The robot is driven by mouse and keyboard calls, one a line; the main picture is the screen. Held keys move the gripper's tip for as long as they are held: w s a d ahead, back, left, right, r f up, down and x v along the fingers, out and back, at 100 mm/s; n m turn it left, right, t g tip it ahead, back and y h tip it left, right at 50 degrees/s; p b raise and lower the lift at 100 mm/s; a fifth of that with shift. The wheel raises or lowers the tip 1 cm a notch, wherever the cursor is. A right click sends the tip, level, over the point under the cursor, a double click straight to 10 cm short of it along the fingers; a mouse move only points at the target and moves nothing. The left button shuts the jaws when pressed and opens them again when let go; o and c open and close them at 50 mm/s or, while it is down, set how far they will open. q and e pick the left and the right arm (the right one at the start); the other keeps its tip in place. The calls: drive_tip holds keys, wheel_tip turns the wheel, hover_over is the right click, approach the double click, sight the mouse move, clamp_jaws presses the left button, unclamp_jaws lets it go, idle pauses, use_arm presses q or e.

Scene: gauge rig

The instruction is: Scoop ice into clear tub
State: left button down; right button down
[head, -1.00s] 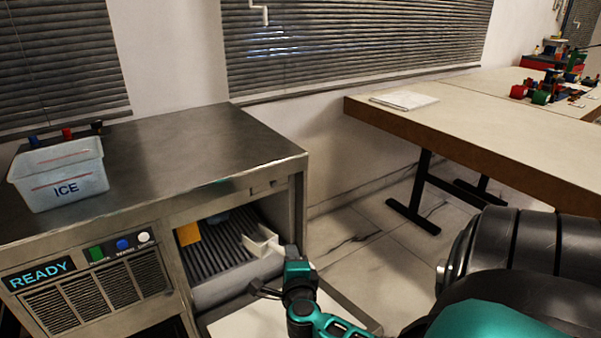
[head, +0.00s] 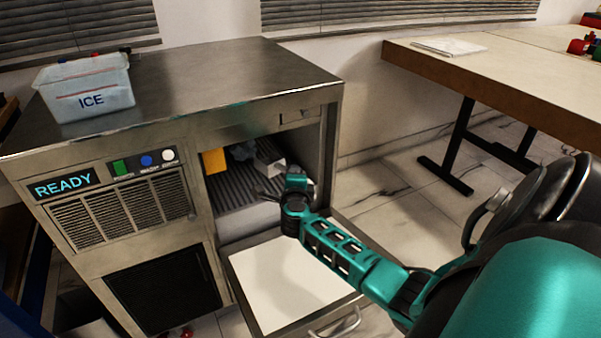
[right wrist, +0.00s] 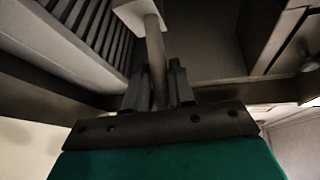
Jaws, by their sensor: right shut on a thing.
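The clear tub (head: 92,101), marked ICE, stands upright on the left of the steel ice machine's top (head: 220,72); its contents cannot be made out. My right gripper (head: 292,182) is at the right side of the machine's open bin and is shut on the handle of a white scoop (head: 269,158). In the right wrist view the fingers (right wrist: 157,92) clasp the pale scoop handle (right wrist: 154,48). The scoop head is inside the opening; whether it holds ice cannot be told. Bluish pieces (head: 241,151), perhaps ice, lie at the back of the bin. My left gripper is out of view.
A yellow-orange piece (head: 213,161) is at the bin's left. The lowered door (head: 285,284) sticks out below the opening. The machine's panel (head: 62,186) reads READY. A table (head: 490,72) with papers (head: 449,47) stands at the right, with bare floor between.

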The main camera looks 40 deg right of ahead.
drive_tip(key=shift+w+d+f, duration=0.3)
drive_tip(key=shift+w+f, duration=0.15)
drive_tip(key=shift+w, duration=0.5)
drive_tip(key=shift+w+d+f, duration=0.25)
drive_tip(key=shift+w+f, duration=0.25)
drive_tip(key=shift+w, duration=0.45)
drive_tip(key=shift+w+d+f, duration=0.3)
drive_tip(key=shift+w+f, duration=0.15)
drive_tip(key=shift+w, duration=0.5)
drive_tip(key=shift+s, duration=0.1)
